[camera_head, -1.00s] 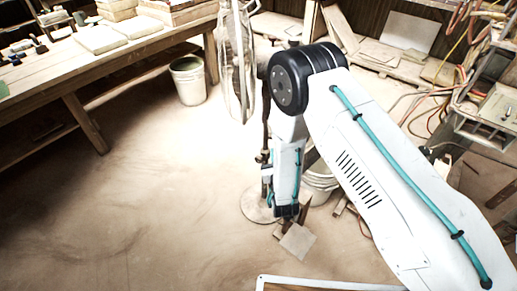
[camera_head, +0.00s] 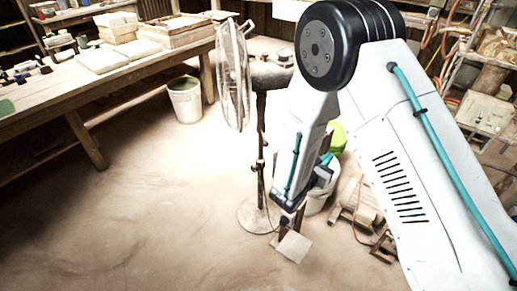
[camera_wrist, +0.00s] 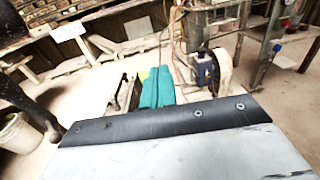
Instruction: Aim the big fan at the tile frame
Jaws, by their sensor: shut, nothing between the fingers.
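The big fan is a dusty pedestal fan. In the head view its round cage (camera_head: 236,75) is seen almost edge-on and faces left towards the workbench. Its pole and round base (camera_head: 250,217) stand on the floor, just left of my arm. My gripper's two teal fingers lie together, shut and empty, in the wrist view (camera_wrist: 157,87). They point away from the fan's pole. I cannot make out the tile frame with certainty in either view.
A long workbench (camera_head: 60,98) with trays and slabs runs along the left. A white bucket (camera_head: 185,100) stands by its leg. A square plate (camera_head: 294,246) lies by the fan base. Shelves and hoses crowd the right. The floor at left is clear.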

